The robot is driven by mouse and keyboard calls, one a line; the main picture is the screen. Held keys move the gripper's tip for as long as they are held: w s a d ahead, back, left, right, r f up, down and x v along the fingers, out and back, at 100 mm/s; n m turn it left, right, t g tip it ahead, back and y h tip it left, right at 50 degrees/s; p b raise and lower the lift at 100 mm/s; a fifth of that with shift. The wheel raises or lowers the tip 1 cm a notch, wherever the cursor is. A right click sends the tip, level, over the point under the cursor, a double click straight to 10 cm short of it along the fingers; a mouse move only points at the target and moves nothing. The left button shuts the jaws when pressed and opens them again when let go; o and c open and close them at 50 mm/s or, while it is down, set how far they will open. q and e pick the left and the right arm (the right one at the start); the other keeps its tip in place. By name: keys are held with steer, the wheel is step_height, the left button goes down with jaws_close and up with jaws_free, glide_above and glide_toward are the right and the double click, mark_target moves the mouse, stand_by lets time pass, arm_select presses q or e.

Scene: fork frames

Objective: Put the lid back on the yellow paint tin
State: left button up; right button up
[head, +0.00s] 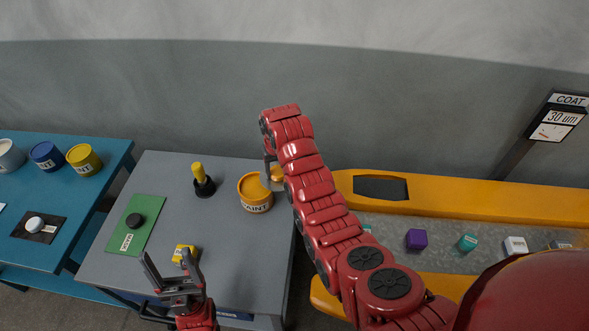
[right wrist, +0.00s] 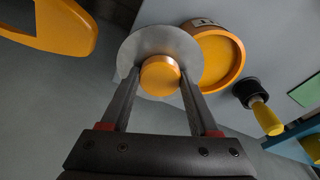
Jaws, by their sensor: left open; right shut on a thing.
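The open yellow-orange paint tin (head: 255,199) stands upright on the grey table; it also shows in the right wrist view (right wrist: 234,58). My right gripper (right wrist: 159,82) is shut on the yellow knob (right wrist: 160,74) of a round grey lid (right wrist: 145,42). In the right wrist view the lid overlaps one side of the tin's rim and leaves much of the opening uncovered. In the head view my right arm hides most of the lid. Whether lid and rim touch cannot be told. My left gripper (head: 170,262) is open and empty near the table's front.
A yellow-handled tool (head: 201,180) stands left of the tin. A green mat (head: 148,210) with a black knob and a small yellow block (head: 184,254) share the grey table (head: 225,245). A blue table with several tins is left; an orange-framed conveyor (head: 470,192) is right.

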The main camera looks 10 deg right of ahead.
steer(key=a+r+n+p, duration=0.2)
steer(key=a+r+n, duration=0.15)
steer(key=a, duration=0.25)
steer(key=shift+n+y, duration=0.3)
steer(key=shift+n, duration=0.05)
steer(key=shift+s+a+f+b, duration=0.1)
steer(key=shift+a+f+b, duration=0.2)
steer(key=shift+f, duration=0.55)
steer(key=shift+s+a+f+b, duration=0.15)
steer(key=shift+f+b, duration=0.3)
steer(key=shift+f, duration=0.45)
steer(key=shift+w+a+f+b, duration=0.1)
steer(key=shift+a+f+b, duration=0.2)
steer(key=shift+f, duration=0.55)
steer(key=shift+d, duration=0.1)
steer(key=shift+s+r, duration=0.1)
steer(key=shift+f+b, duration=0.25)
steer(key=shift+b, duration=0.5)
steer(key=o, duration=1.5)
steer(key=shift+c, duration=0.2)
steer(key=shift+o, duration=0.2)
